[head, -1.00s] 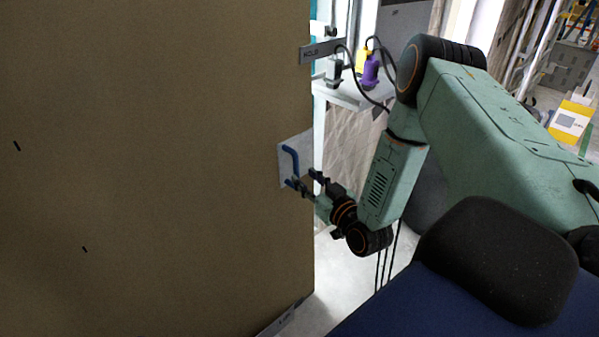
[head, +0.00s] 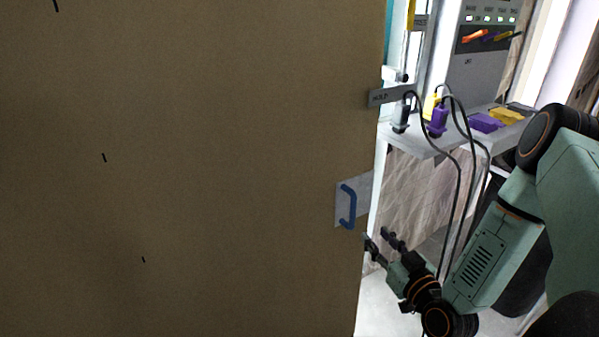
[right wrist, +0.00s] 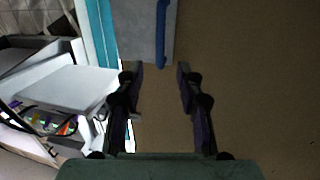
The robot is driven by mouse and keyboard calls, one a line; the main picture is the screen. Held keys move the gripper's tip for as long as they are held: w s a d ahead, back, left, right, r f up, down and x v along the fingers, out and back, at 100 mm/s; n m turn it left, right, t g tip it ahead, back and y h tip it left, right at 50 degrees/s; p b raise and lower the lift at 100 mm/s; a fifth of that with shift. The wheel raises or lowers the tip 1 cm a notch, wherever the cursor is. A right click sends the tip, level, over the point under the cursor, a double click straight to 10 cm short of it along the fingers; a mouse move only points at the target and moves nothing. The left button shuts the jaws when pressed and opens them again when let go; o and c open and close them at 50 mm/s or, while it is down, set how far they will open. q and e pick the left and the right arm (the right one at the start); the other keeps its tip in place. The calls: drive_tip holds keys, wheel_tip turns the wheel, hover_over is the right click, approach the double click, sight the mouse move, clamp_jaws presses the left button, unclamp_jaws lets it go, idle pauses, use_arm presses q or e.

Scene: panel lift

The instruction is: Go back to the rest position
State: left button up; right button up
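A large brown panel (head: 190,170) fills the left and middle of the head view. A blue handle (head: 348,206) on a grey plate (head: 364,192) sits at its right edge; it also shows at the top of the right wrist view (right wrist: 161,35). My right gripper (head: 377,239) is below and to the right of the handle, apart from it. In the right wrist view its two fingers (right wrist: 160,72) stand wide apart with nothing between them. My left gripper is not in view.
A grey shelf (head: 428,138) behind the panel carries a purple connector (head: 437,121), a yellow one (head: 430,103) and black cables (head: 459,185). A grey console (head: 485,60) stands at the back right. A grey label plate (head: 390,96) sticks out from the panel's edge.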

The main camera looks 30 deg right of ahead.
drive_tip(key=s+a+f+m+g+y, duration=0.1)
drive_tip(key=s+a+f+g, duration=0.4)
drive_tip(key=f, duration=0.2)
drive_tip(key=s+a+f+m+g+y, duration=0.1)
drive_tip(key=s+a+f+g+y, duration=0.1)
drive_tip(key=s+a+f+g, duration=0.4)
drive_tip(key=s+a+f+n+g, duration=0.1)
drive_tip(key=s+a+g, duration=0.2)
drive_tip(key=s, duration=0.4)
drive_tip(key=s+a+f+n+g+h, duration=0.1)
drive_tip(key=s+a+f+g, duration=0.1)
drive_tip(key=s, duration=0.6)
drive_tip(key=shift+s+a+n+g, duration=0.25)
drive_tip(key=shift+a+n+g, duration=0.2)
drive_tip(key=shift+a, duration=0.5)
